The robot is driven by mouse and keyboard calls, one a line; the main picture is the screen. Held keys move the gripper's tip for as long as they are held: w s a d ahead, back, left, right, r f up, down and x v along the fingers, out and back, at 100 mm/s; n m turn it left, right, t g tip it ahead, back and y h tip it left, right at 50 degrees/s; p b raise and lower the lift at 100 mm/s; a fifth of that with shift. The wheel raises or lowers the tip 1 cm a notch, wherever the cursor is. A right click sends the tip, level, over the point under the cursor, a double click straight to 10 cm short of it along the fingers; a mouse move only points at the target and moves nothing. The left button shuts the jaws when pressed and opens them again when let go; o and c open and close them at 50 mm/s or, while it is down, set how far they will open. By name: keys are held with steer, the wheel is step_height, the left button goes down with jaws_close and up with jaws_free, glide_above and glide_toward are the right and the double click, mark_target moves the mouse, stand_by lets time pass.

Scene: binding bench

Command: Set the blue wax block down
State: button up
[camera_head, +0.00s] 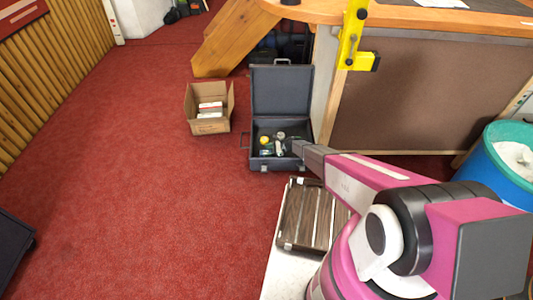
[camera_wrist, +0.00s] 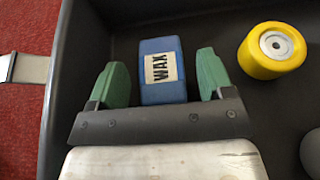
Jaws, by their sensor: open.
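The blue wax block (camera_wrist: 161,91), with a white "WAX" label, lies on the dark floor of an open case (camera_wrist: 228,22) in the wrist view. My gripper (camera_wrist: 162,60) is open, with one green finger on each side of the block and visible gaps between. The block appears free of both fingers. In the head view the open dark case (camera_head: 283,87) stands on the red carpet, its lid raised, and my arm reaches over its right front corner. I cannot make out the block in that view.
A yellow roller (camera_wrist: 272,50) lies in the case right of the block, with a grey rounded thing (camera_wrist: 311,153) nearer. A cardboard box (camera_head: 208,124) stands left of the case. A brown ribbed case (camera_head: 305,215) lies in front. The carpet at left is largely clear.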

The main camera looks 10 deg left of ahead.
steer(key=v, duration=0.6)
stand_by(0.3)
